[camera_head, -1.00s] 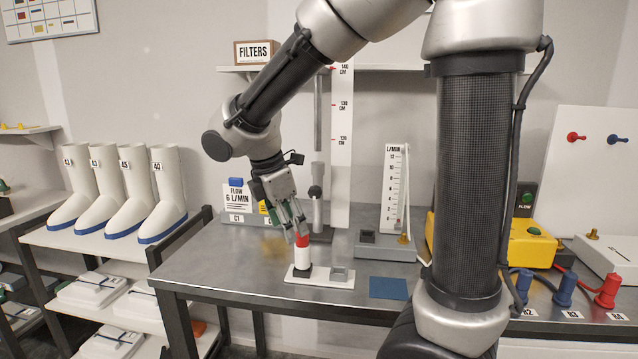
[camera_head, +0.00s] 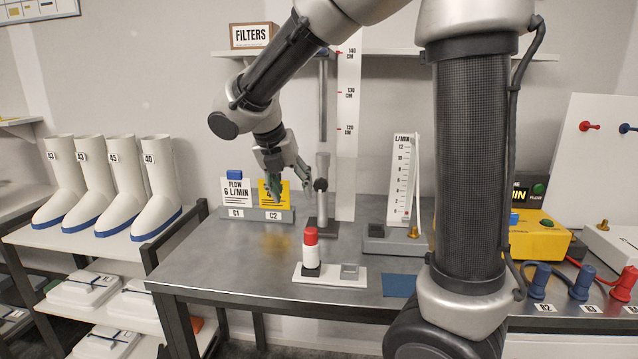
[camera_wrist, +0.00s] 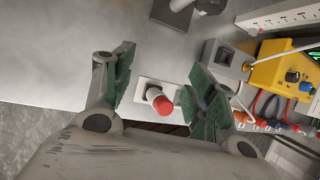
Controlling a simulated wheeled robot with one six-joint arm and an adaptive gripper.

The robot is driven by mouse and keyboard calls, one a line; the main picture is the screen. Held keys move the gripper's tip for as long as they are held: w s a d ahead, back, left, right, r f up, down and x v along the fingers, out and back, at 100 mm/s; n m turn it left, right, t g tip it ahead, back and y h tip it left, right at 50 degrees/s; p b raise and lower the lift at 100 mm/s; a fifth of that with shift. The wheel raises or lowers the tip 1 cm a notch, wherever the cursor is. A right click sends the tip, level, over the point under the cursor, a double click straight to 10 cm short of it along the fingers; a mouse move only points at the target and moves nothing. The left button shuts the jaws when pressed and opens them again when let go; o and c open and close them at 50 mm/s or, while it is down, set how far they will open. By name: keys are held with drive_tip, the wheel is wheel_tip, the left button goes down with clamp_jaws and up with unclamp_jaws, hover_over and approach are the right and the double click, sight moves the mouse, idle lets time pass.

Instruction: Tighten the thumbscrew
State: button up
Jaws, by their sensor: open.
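A dark round knob (camera_head: 320,184), which may be the thumbscrew, sits on the sleeve of an upright metal post (camera_head: 322,165) at the back of the bench. My gripper (camera_head: 290,184) is open and empty, pointing down just left of the knob in the head view. I cannot tell whether they touch. In the wrist view the green-padded fingers (camera_wrist: 158,95) are spread wide, and the knob cannot be made out. A red-capped white cylinder (camera_head: 311,250) stands upright on a white base plate, and shows between the fingers in the wrist view (camera_wrist: 161,103).
A grey holder (camera_head: 245,215) with cards stands behind my gripper. A height scale (camera_head: 347,130) rises behind the post. A flow gauge (camera_head: 402,180) with a brass knob (camera_head: 413,232) stands right, near a yellow box (camera_head: 540,240). A blue mat (camera_head: 400,286) lies near the front edge.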

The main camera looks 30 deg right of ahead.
sight(319, 183)
drive_tip(key=w+d, duration=0.1)
drive_tip(key=d, duration=0.1)
drive_tip(key=w+d, duration=0.2)
drive_tip(key=d, duration=0.1)
drive_tip(key=w+d, duration=0.1)
drive_tip(key=d, duration=0.2)
drive_tip(key=shift+w+d, duration=0.1)
drive_tip(key=shift+w, duration=0.3)
drive_tip(key=shift+w+d+f, duration=0.4)
drive_tip(key=shift+d+f, duration=0.3)
drive_tip(key=shift+f, duration=0.1)
drive_tip(key=shift+w+d+f, duration=0.15)
drive_tip(key=shift+d+f, duration=0.05)
drive_tip(key=shift+f, duration=0.35)
drive_tip(key=c, duration=1)
